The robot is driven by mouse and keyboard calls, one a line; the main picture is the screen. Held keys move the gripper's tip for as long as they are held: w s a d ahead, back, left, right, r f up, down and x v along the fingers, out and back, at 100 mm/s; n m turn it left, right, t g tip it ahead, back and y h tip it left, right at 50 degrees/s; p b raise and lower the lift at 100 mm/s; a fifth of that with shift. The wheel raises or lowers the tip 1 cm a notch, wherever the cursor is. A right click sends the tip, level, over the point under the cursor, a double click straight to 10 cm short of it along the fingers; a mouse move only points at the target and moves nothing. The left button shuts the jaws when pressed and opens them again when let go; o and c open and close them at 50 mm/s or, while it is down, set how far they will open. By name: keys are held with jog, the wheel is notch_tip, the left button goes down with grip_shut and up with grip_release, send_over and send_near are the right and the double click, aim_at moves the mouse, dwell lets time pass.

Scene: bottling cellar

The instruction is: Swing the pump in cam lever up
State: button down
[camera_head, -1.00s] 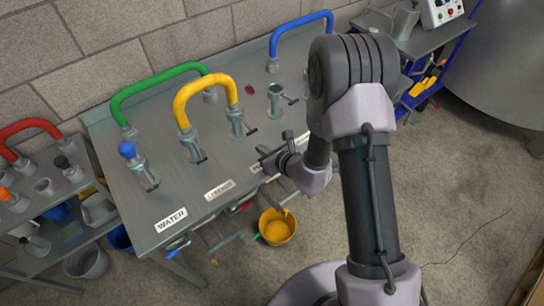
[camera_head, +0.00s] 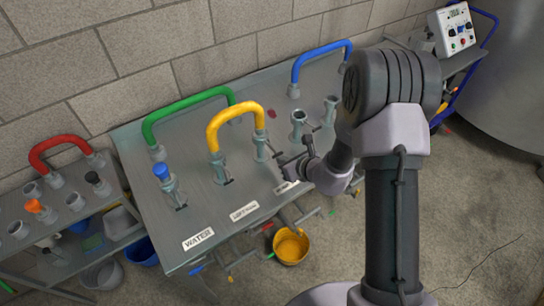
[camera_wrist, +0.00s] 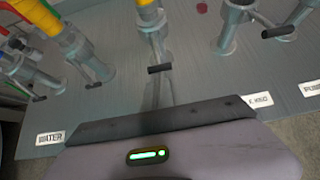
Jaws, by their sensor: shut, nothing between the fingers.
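My gripper (camera_head: 284,161) is shut and empty, over the front part of the grey bench, in front of the yellow hose's right port. In the wrist view its narrow closed fingers (camera_wrist: 160,95) point toward that port. That port's cam lever (camera_wrist: 160,69) has a dark grip near the fingertips; contact cannot be told. A label cut off at the wrist view's right edge begins "PUM" (camera_wrist: 313,88). Toward it are an uncapped port (camera_wrist: 235,25), a dark-gripped lever (camera_wrist: 278,32) and a partly seen port (camera_wrist: 302,8). In the head view my arm hides part of that area.
Green (camera_head: 188,101), yellow (camera_head: 233,113) and blue (camera_head: 320,60) hoses arch over the bench (camera_head: 235,185). A blue-capped port (camera_head: 163,172) stands left, above the WATER label (camera_head: 198,239). A yellow bucket (camera_head: 291,246) is below the front edge. A side shelf (camera_head: 75,215) holds a red hose.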

jog(key=shift+w+r, duration=0.15)
jog(key=shift+r, duration=0.3)
dwell(0.9)
